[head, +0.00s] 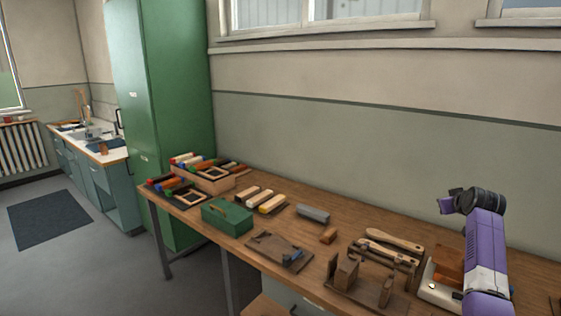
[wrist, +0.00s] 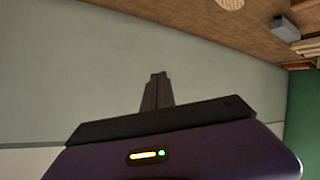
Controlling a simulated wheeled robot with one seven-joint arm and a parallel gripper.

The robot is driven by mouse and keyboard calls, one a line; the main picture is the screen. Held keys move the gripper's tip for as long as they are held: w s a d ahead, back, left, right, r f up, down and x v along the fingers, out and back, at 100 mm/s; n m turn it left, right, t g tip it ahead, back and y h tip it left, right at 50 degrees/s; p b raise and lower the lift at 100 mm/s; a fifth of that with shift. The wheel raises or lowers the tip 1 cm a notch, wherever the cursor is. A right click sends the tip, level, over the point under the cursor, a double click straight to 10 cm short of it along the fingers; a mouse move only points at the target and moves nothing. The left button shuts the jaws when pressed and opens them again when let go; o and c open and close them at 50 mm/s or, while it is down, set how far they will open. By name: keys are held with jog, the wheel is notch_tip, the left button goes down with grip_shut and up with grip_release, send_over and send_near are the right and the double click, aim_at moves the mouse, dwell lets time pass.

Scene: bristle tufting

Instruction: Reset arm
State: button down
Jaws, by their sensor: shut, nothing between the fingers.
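My gripper (wrist: 157,90) is shut and empty. In the wrist view its two dark fingers are together, pointing at the bare grey-green wall. The wrist picture is upside down, with the wooden workbench along its top edge. In the head view my purple arm rises at the right over the workbench (head: 345,236) and bends left at a dark joint. The fingers cannot be made out clearly there. The arm's end is above the bench top and touches nothing that I can see.
On the bench are a green box (head: 227,216), a dark board with a blue tool (head: 292,255), a grey block (head: 313,214), a wooden rack with brush handles (head: 391,246) and a white device (head: 440,291) beside my arm. A green cabinet (head: 165,100) stands at the left.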

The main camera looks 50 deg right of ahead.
jog(key=w+a+f+t+h, duration=0.15)
jog(key=w+a+f, duration=0.3)
jog(key=a, duration=0.55)
jog(key=w+a+f+t+h, duration=0.1)
jog(key=w+a+f+t, duration=0.15)
jog(key=w+a, duration=0.5)
jog(key=a+f+n+t+y, duration=0.1)
jog(key=a+f+t, duration=0.2)
jog(key=a, duration=1.8)
jog(key=s+a+r+n+t+y, duration=0.1)
jog(key=s+a+t+y, duration=0.15)
jog(key=a, duration=0.65)
jog(key=s+a+r+n+t+y, duration=0.1)
jog(key=s+a, duration=0.3)
jog(key=a, duration=0.5)
jog(key=s+a+r+n+t+y, duration=0.1)
jog(key=s+a+n+y, duration=0.15)
jog(key=a, duration=0.65)
jog(key=s+a+f+n+g+y, duration=0.1)
jog(key=s+a+n+g+y, duration=0.1)
jog(key=s+a+y, duration=0.4)
jog(key=s+a+n, duration=0.1)
jog(key=s+a, duration=0.4)
jog(key=s, duration=0.1)
jog(key=shift+s+f+y, duration=0.25)
jog(key=shift+f+y, duration=0.05)
jog(key=shift+y, duration=0.05)
jog(key=shift+n, duration=0.25)
